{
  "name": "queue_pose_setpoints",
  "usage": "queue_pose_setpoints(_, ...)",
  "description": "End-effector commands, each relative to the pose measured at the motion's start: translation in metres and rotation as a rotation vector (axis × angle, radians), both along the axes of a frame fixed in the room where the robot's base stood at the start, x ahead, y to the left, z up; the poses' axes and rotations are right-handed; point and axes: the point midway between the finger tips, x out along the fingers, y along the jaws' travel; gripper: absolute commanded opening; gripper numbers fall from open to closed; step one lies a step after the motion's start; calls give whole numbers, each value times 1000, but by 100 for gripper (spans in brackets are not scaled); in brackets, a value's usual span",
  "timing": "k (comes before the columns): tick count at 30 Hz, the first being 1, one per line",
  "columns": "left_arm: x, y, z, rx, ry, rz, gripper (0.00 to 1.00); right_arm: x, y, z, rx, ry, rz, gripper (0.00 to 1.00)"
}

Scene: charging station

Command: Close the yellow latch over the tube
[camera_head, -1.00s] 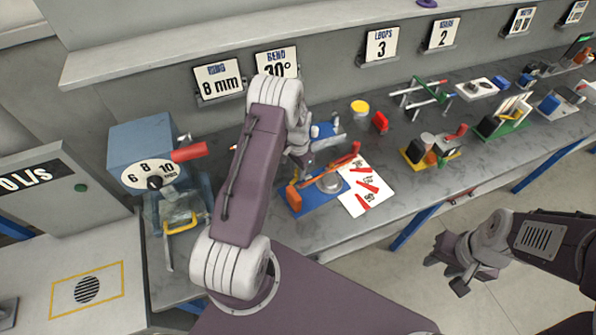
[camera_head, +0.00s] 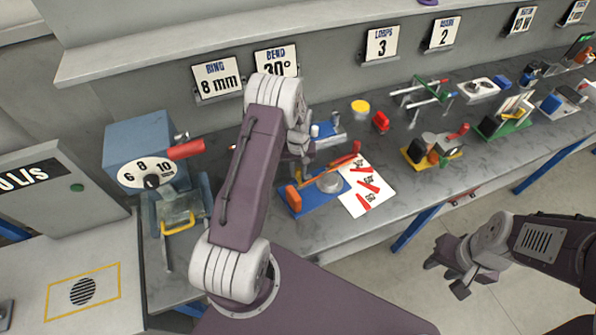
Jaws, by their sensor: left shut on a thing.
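My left gripper (camera_head: 303,152) is above the blue base plate (camera_head: 318,205) of a bending jig in the middle of the bench. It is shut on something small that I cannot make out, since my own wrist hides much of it. The jig has a grey round disc (camera_head: 329,183), an orange block (camera_head: 293,198) and a long orange-red lever (camera_head: 338,163). I cannot clearly make out the latch or the tube under the gripper. My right gripper (camera_head: 447,275) is open and empty, off the bench front at the lower right.
A blue machine (camera_head: 138,138) with a dial, red handle (camera_head: 186,149) and yellow frame (camera_head: 178,224) stands left. A white card (camera_head: 368,193) with red marks lies right of the jig. A yellow-topped cup (camera_head: 360,106) and red block (camera_head: 380,121) stand behind.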

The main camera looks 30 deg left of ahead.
Motion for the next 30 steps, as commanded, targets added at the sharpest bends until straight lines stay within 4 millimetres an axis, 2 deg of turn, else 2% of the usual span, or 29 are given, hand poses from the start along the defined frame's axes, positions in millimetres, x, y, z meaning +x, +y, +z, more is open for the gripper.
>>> queue_pose_setpoints(12, 0, 0, 0, 1, -2, 241, 0, 0, 0, -3, 0, 0, 0, 36)
queue_pose_setpoints(30, 0, 0, 0, 0, -1, 307, 0, 0, 0, -4, 0, 0, 0, 36)
